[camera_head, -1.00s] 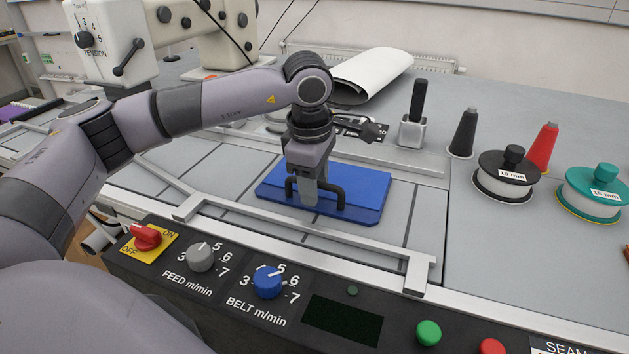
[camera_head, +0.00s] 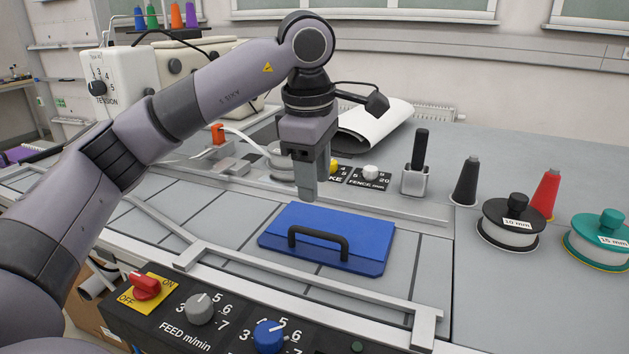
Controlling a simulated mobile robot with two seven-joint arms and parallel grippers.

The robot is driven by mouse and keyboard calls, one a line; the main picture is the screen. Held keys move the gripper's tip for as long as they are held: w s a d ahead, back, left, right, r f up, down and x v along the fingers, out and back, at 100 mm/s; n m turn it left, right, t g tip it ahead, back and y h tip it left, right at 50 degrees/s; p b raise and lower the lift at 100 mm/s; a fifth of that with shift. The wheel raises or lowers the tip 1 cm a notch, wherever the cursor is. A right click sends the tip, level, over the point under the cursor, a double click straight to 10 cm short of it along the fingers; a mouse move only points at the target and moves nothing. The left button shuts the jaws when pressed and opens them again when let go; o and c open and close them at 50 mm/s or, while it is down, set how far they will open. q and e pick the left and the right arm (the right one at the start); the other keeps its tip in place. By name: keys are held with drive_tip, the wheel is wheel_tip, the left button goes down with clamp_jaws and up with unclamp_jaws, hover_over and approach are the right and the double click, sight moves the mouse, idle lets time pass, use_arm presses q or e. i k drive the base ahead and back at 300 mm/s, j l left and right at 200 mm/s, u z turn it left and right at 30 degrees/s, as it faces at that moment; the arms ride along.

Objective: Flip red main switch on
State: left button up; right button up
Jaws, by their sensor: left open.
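The red main switch (camera_head: 145,285) is a rotary knob on a yellow plate (camera_head: 163,289) at the left end of the black control panel. The plate is marked OFF at its lower left and ON at its upper right; I cannot tell clearly which mark the knob points to. My left gripper (camera_head: 307,190) is open and empty, pointing down above the far side of the blue plate (camera_head: 368,245) with its black handle (camera_head: 318,236). It is well to the right of and behind the switch. My right gripper is out of view.
A grey feed knob (camera_head: 199,309) and a blue belt knob (camera_head: 268,337) sit right of the switch. A metal rail (camera_head: 300,283) runs behind the panel. The white machine (camera_head: 105,78) stands back left. Spools and cones stand at the right.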

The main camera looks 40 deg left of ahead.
sight(147, 288)
drive_tip(key=k, duration=1)
